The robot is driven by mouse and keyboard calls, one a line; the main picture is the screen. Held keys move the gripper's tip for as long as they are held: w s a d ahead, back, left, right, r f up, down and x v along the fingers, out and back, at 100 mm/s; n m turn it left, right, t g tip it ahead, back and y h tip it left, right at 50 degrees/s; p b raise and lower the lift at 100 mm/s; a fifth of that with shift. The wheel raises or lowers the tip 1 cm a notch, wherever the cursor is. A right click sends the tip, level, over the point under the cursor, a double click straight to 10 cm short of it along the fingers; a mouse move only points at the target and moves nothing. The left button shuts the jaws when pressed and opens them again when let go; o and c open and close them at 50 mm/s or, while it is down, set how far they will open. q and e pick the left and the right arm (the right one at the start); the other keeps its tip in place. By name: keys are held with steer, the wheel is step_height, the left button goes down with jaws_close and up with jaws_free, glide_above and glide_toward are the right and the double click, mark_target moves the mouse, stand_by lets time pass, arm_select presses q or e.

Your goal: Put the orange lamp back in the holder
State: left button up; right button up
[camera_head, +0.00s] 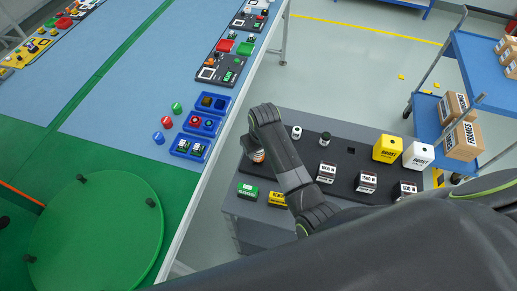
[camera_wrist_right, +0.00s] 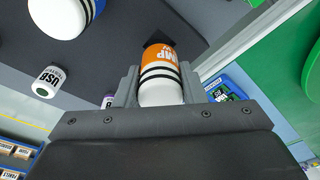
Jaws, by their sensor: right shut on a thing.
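The orange lamp (camera_wrist_right: 160,62) is an orange and white cylinder with black bands and white lettering. In the right wrist view it sits between the fingers of my right gripper (camera_wrist_right: 160,85), which is shut on it. In the head view a small part of the lamp (camera_head: 258,156) shows below my right gripper (camera_head: 253,147), at the left end of the dark board (camera_head: 342,170) on the grey table. I cannot tell whether the lamp touches the board. My forearm hides part of the board, and I cannot make out the lamp's holder. My left gripper is not in view.
A white piece (camera_head: 297,132) and a black piece (camera_head: 325,138) stand on the board. Yellow (camera_head: 387,148) and white (camera_head: 418,155) blocks stand at its right. Green (camera_head: 248,191) and yellow (camera_head: 278,198) boxes lie in front. The blue-topped line (camera_head: 130,100) is left.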

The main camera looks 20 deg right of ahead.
steer(key=shift+f+b, duration=0.35)
steer(key=shift+f, duration=0.95)
steer(key=o, duration=1.1)
steer(key=shift+o, duration=0.2)
steer(key=shift+r, duration=0.1)
